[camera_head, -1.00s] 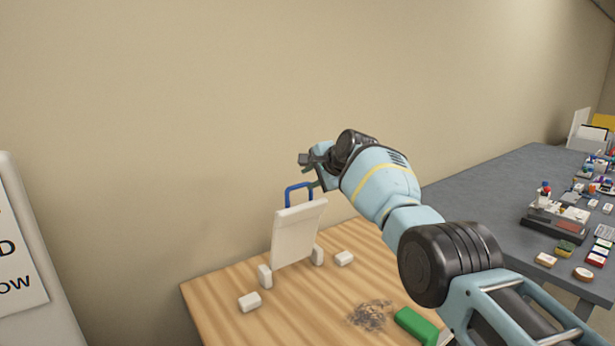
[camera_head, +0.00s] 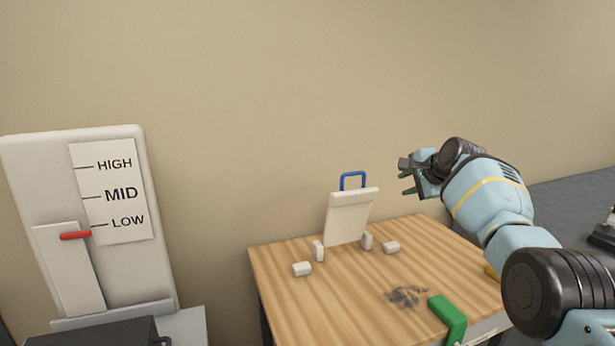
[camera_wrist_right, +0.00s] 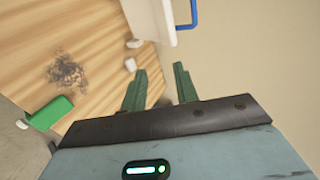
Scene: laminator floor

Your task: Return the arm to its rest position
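My right gripper (camera_head: 408,177) is raised above the back right part of the wooden table, to the right of a white panel (camera_head: 350,217) with a blue handle (camera_head: 353,174). It does not touch the panel. In the right wrist view, the two green fingers of the right gripper (camera_wrist_right: 160,88) are apart with nothing between them. The panel (camera_wrist_right: 150,14) stands tilted back on the table, beyond the fingers. My left gripper is in neither view.
The wooden table (camera_head: 290,300) holds small white blocks (camera_head: 302,269), a dark smudge (camera_head: 405,296) and a green block (camera_head: 447,318). A white stand with a HIGH, MID, LOW scale (camera_head: 115,195) and red pointer is at left. A grey table (camera_head: 575,190) is at right.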

